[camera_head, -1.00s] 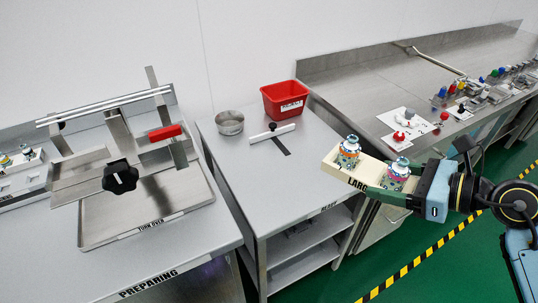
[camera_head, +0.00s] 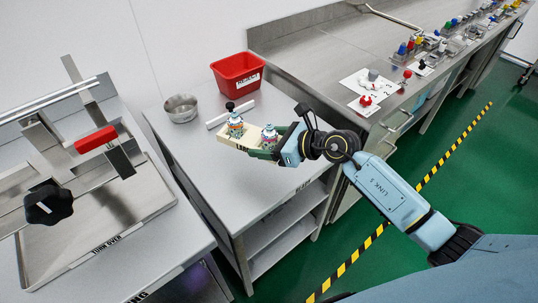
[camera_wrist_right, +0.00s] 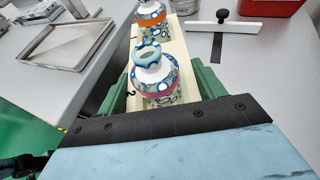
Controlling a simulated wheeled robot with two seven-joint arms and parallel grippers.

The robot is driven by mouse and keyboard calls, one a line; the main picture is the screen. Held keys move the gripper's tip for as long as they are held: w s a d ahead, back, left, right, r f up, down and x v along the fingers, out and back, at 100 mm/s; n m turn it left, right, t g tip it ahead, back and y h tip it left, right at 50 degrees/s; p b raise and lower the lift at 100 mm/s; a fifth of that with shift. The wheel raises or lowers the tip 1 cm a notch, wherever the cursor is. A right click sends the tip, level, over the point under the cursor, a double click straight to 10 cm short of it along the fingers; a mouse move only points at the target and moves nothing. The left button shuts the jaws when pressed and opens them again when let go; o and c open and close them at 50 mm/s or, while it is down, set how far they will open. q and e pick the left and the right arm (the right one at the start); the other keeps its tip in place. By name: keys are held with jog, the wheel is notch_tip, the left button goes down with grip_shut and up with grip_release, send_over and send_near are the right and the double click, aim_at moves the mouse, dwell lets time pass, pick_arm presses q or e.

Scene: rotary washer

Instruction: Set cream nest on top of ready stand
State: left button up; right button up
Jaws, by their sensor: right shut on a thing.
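The cream nest (camera_head: 253,133) is a long cream block carrying two small patterned jars with ring-shaped tops. It also shows in the right wrist view (camera_wrist_right: 179,60), with an orange-banded jar (camera_wrist_right: 152,17) at the far end and another jar (camera_wrist_right: 153,80) near the gripper. My right gripper (camera_head: 265,150) is shut on it, with green fingers along both sides. The nest appears over the right part of the grey-topped ready stand (camera_head: 215,170). I cannot tell whether it touches the top. My left gripper is not in view.
A metal bowl (camera_head: 181,108), a red bin (camera_head: 238,76) and a white bar with a black knob (camera_head: 222,117) are at the back of the stand. The stand's front left is clear. A tilted metal frame (camera_head: 90,215) is on the left table; a steel counter (camera_head: 325,55) runs right.

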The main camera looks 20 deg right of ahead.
jog(key=b, duration=0.3)
send_over(266, 174)
notch_tip(266, 174, down, 8)
jog(key=shift+a+r, duration=0.1)
jog(key=shift+r, duration=0.05)
notch_tip(266, 174, down, 3)
jog(key=shift+f+b, duration=0.15)
jog(key=shift+b, duration=0.3)
jog(key=shift+f, duration=0.15)
jog(key=o, duration=1.1)
jog(key=shift+c, duration=0.2)
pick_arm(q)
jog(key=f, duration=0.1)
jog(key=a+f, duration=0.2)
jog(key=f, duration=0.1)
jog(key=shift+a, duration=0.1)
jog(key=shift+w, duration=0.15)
